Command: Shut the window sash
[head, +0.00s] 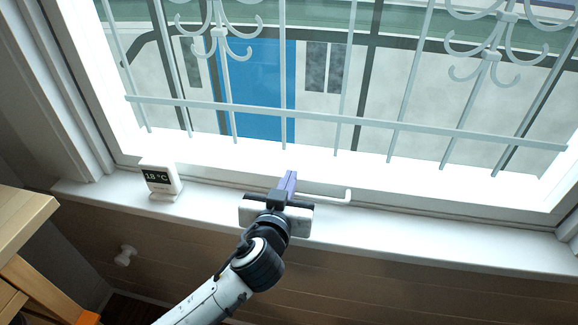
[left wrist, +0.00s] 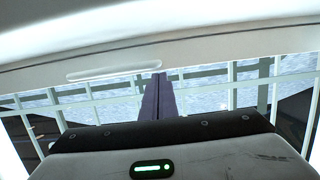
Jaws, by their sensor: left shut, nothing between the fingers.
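The window sash (head: 410,192) is a white frame at the window's lower edge, above the sill. Its pale bar handle (head: 335,197) sticks out low on the frame, to the right of my left gripper. My left gripper (head: 289,182) is shut and empty, its purple fingers up against or just in front of the sash's lower rail; I cannot tell if they touch. In the left wrist view the shut fingers (left wrist: 161,95) point at the white rail (left wrist: 220,42), with the handle (left wrist: 115,72) to their left. I cannot tell how far the sash stands open. My right gripper is out of view.
A small white thermometer (head: 161,179) reading 18 °C stands on the white sill (head: 400,232), left of my gripper. A pale metal grille (head: 345,117) is beyond the window. Wooden furniture (head: 22,225) is at the left. The sill's right part is clear.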

